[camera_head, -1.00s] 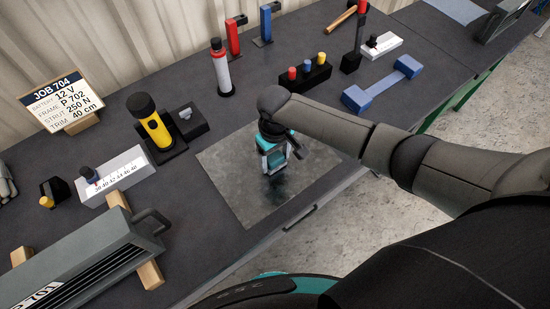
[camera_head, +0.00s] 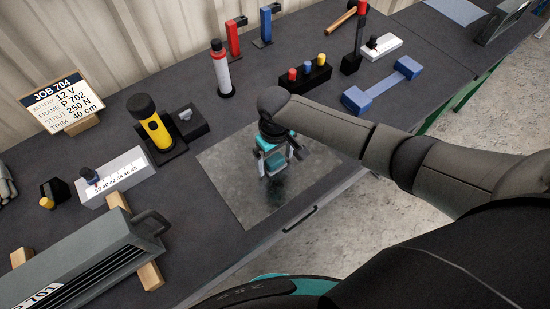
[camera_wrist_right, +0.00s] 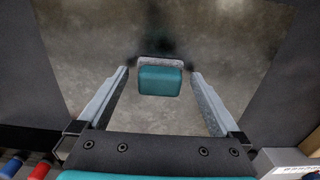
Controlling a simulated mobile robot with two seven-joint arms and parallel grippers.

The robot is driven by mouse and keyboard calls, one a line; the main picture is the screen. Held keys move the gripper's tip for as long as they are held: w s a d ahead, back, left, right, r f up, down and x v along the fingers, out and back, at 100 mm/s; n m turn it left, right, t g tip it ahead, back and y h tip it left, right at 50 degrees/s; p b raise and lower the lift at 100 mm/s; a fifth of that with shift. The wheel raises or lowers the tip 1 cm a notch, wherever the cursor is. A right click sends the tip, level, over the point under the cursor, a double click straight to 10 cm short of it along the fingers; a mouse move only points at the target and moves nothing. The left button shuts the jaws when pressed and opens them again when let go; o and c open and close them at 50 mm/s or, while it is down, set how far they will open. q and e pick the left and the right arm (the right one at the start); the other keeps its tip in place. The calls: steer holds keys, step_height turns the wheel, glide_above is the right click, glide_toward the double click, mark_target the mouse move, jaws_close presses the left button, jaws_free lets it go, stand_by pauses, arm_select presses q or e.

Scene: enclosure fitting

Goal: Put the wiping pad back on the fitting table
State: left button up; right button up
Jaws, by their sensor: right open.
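The wiping pad (camera_wrist_right: 160,80) is a small teal block with a grey underside. In the right wrist view it sits between my right gripper's fingers (camera_wrist_right: 158,98), with a gap on each side. In the head view my right gripper (camera_head: 279,162) is open, pointing down over the grey sheet (camera_head: 235,190) on the dark fitting table (camera_head: 205,235). Teal shows between its fingers there, partly hidden by the gripper. The pad appears to be at the sheet, but its exact contact is hard to tell. My left gripper is out of view.
A dark smudge (camera_wrist_right: 165,25) marks the sheet. Left of it stand a yellow torch (camera_head: 155,128) and a grey enclosure (camera_head: 95,255) on wooden blocks. Behind are a red-and-white bottle (camera_head: 221,70) and a button block (camera_head: 305,75).

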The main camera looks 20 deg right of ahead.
mark_target(275, 159)
step_height(275, 159, up, 12)
steer(key=p, duration=0.2)
